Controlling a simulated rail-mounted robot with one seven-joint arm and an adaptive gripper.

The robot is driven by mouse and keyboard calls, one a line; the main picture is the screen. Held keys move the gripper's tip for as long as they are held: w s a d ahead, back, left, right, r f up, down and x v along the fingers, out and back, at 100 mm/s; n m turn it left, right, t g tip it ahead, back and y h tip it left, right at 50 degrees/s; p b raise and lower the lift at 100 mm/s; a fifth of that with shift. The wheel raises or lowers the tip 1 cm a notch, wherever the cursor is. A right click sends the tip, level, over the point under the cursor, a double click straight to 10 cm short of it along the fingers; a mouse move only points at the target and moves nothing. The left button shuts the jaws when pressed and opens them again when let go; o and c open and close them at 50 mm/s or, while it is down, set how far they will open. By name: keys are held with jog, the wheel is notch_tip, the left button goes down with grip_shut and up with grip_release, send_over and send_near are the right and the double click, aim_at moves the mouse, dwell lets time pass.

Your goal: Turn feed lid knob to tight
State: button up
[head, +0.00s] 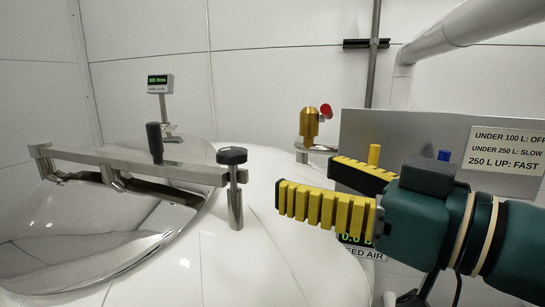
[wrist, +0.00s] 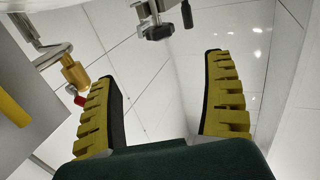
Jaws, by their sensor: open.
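The feed lid knob (head: 232,156) is a black cap on an upright metal rod at the right end of the lid's clamp bar (head: 130,165). My gripper (head: 308,180) is to the right of the knob in the head view, open, empty and apart from it. In the wrist view, my gripper (wrist: 160,68) shows its two yellow ribbed fingers spread wide with nothing between them. A dark knob on a metal bracket (wrist: 154,31) shows beyond the fingers at the top of the wrist view. A black upright handle (head: 154,142) stands on the bar, left of the knob.
The shiny domed lid (head: 90,235) lies under the bar on the white tank (head: 250,265). A brass valve with a red cap (head: 309,125) stands behind my gripper. A grey panel with a speed sign (head: 507,150) is at right. A green display (head: 160,84) stands behind.

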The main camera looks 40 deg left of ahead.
aim_at(230, 148)
jog(key=a+p, duration=0.2)
jog(key=a, duration=0.3)
jog(key=w+a+p, duration=0.1)
jog(key=a, duration=0.4)
jog(key=a+p, duration=0.2)
jog(key=a, duration=0.3)
jog(key=shift+w+a+r+p, duration=0.15)
jog(key=shift+w+a+p, duration=0.15)
jog(key=shift+p, duration=0.05)
jog(key=shift+a, duration=0.2)
jog(key=shift+c, duration=0.3)
jog(key=c, duration=1.1)
